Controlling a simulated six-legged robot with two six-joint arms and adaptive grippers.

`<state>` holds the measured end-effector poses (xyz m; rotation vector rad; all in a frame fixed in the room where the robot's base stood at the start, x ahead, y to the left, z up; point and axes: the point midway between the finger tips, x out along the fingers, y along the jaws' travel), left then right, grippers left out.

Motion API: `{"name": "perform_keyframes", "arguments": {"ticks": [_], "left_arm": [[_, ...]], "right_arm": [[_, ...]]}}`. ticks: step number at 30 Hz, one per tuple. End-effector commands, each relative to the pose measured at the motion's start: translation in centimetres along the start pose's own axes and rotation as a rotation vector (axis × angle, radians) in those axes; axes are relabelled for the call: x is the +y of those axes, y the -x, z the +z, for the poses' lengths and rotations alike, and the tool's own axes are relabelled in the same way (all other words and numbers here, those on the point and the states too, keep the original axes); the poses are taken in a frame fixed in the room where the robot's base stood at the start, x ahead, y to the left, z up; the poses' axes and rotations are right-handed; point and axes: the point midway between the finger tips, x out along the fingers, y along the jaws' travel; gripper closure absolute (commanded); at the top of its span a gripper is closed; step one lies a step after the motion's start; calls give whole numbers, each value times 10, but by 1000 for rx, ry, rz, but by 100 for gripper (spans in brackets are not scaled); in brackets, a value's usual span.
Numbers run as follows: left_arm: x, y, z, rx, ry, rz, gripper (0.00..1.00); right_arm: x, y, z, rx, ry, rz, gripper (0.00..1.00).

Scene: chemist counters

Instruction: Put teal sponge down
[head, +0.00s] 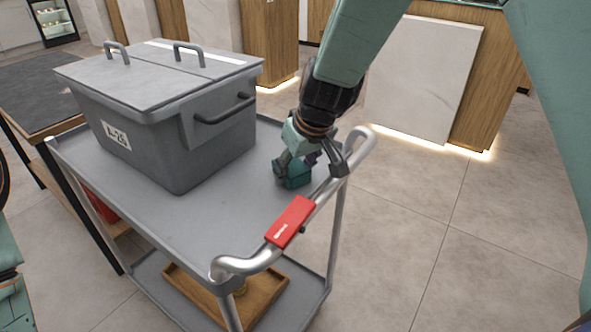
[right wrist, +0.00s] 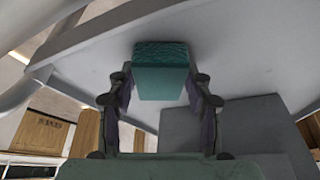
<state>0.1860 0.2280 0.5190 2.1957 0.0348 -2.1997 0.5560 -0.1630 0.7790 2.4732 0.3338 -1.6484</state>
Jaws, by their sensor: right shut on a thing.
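The teal sponge (head: 296,176) is between the fingers of my right gripper (head: 309,170), at the cart's top shelf near its right edge. The right wrist view shows the sponge (right wrist: 162,72) as a block with a rough darker face, with a finger of the right gripper (right wrist: 160,100) on each side of it. The gripper is shut on the sponge. The sponge is at or just above the grey shelf (head: 215,212); I cannot tell whether it touches. My left gripper is not in view.
A grey lidded bin (head: 170,110) labelled A-26 fills the left of the top shelf. The cart's metal handle (head: 330,185) with a red tag (head: 291,222) runs close beside the gripper. A wooden tray (head: 262,290) is on the lower shelf. The shelf front is clear.

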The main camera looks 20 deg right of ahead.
Motion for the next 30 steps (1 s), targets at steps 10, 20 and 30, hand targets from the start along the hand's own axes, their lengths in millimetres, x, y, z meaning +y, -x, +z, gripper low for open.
{"name": "perform_keyframes", "arguments": {"ticks": [10, 20, 30], "left_arm": [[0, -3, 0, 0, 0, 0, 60], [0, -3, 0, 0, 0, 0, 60], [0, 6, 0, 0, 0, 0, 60]], "right_arm": [[0, -3, 2, -1, -1, 0, 42], [0, -3, 1, -1, -1, 0, 27], [0, 14, -2, 2, 0, 0, 27]]}}
